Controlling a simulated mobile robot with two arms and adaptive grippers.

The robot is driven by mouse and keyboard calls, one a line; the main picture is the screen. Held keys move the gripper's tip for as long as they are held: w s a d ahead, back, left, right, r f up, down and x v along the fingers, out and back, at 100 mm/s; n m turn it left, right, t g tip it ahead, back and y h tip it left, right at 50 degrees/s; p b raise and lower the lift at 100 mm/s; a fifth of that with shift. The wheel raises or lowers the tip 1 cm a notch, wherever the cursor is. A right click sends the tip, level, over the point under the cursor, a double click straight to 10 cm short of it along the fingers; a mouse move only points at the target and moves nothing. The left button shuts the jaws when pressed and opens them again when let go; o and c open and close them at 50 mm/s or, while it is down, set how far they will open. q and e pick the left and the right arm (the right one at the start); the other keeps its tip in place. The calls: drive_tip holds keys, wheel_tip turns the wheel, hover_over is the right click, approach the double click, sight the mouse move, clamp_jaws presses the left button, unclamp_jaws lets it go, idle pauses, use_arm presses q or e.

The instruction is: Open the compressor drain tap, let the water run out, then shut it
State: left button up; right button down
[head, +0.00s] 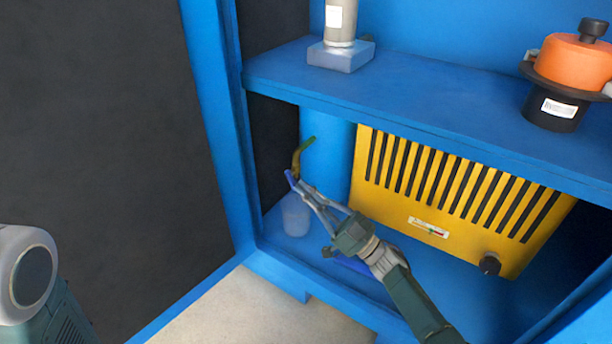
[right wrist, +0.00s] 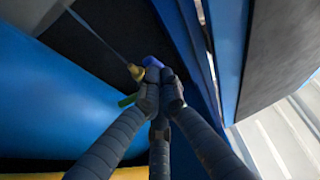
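The blue tank (head: 325,155) stands under the shelf at the left of the cabinet. A small tap with a blue lever (head: 289,179) shows in front of it, below a bent olive-green pipe (head: 302,152). In the right wrist view the blue lever (right wrist: 152,62) sits at the fingertips, beside a brass fitting (right wrist: 136,72). My right gripper (head: 300,186) has its fingers drawn together at the lever and appears shut on it; the fingertips partly hide it. A translucent cup (head: 296,217) stands below the tap. No running water can be made out. My left gripper is out of view.
The blue shelf (head: 430,110) overhangs the arm, bearing an orange-topped device (head: 575,62) and a grey cylinder on a base (head: 341,56). A blue post (head: 222,130) stands left of the tap.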

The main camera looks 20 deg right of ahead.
drive_tip(key=shift+w+a+f, duration=0.15)
drive_tip(key=shift+w+f, duration=0.1)
drive_tip(key=shift+f, duration=0.3)
idle(0.4)
